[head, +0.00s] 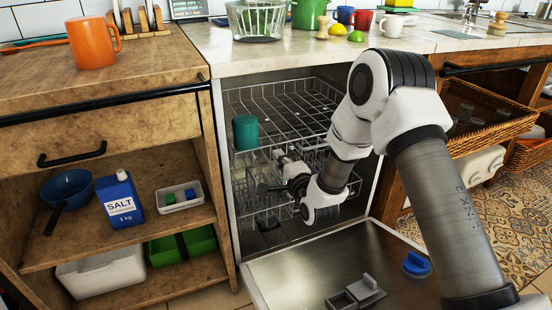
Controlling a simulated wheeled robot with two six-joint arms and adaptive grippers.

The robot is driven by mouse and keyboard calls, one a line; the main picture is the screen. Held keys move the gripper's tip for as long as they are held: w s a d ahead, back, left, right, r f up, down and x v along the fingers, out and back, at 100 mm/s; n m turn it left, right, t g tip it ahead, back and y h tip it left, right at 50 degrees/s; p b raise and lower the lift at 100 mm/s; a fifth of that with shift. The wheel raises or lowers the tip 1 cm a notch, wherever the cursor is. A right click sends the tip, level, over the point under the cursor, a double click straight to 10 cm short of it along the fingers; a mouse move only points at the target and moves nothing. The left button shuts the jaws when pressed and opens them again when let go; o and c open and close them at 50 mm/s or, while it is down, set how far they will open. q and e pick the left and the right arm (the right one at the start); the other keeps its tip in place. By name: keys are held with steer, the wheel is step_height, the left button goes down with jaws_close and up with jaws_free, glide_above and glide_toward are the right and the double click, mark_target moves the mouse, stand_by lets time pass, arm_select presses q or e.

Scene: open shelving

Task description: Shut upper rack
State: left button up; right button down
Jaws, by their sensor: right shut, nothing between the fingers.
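The upper rack (283,100) is a grey wire rack in the open dishwasher, and it appears mostly within the opening. A teal cup (245,132) stands at its left front. My right gripper (268,190) is shut and empty, low in front of the opening, below the cup. My right forearm and wrist hide the rack's right front part, so I cannot tell whether the gripper touches any wires. A lower rack (252,215) shows partly behind the gripper. My left gripper is out of view.
The dishwasher door (290,272) lies folded down, with a grey dispenser lid (366,287) and a blue cap (416,263) on it. A wooden shelf unit stands left, with a salt box (120,203). A wicker basket (482,118) juts out at right.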

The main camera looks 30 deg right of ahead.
mark_target(273, 146)
steer(key=w, duration=0.2)
steer(key=shift+w+d+b, duration=0.1)
steer(key=shift+w+b, duration=0.2)
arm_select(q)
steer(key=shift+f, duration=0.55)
arm_select(e)
steer(key=shift+w, duration=0.1)
steer(key=w, duration=0.4)
steer(key=shift+d+p, duration=0.1)
steer(key=shift+p, duration=0.2)
steer(key=shift+w, duration=0.3)
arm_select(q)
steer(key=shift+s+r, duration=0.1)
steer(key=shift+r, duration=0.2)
arm_select(e)
steer(key=shift+d+r, duration=0.1)
steer(key=shift+r, duration=0.15)
